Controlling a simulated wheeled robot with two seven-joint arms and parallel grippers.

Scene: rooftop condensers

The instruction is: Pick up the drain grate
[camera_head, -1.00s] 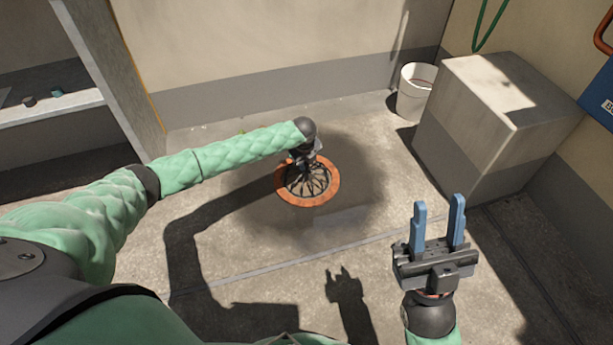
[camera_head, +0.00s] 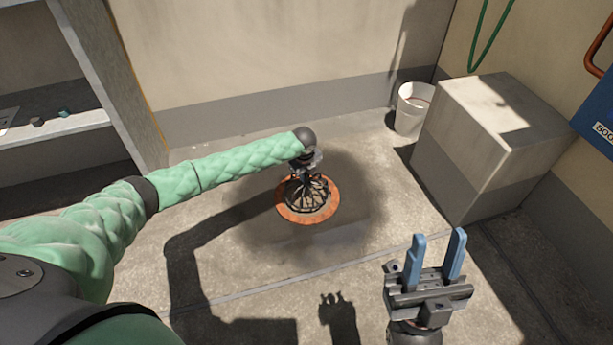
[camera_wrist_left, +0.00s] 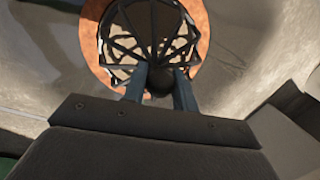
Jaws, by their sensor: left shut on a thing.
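The drain grate (camera_head: 308,196) is a dark, domed cage of bars over an orange-brown ring (camera_head: 290,210) in the floor. My left gripper (camera_head: 306,176) is above the grate and shut on its top. The left wrist view also shows the grate (camera_wrist_left: 150,30), with the blue fingers of my left gripper (camera_wrist_left: 160,88) on both sides of its dark top knob. The grate appears raised a little above the ring. My right gripper (camera_head: 436,260) is open and empty at the lower right, its blue fingers pointing up.
A dark damp patch (camera_head: 255,215) surrounds the ring. A white bucket (camera_head: 411,112) and a large concrete block (camera_head: 492,145) stand at the right. A shelf (camera_head: 55,128) stands at the left. The floor in front of the ring is clear.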

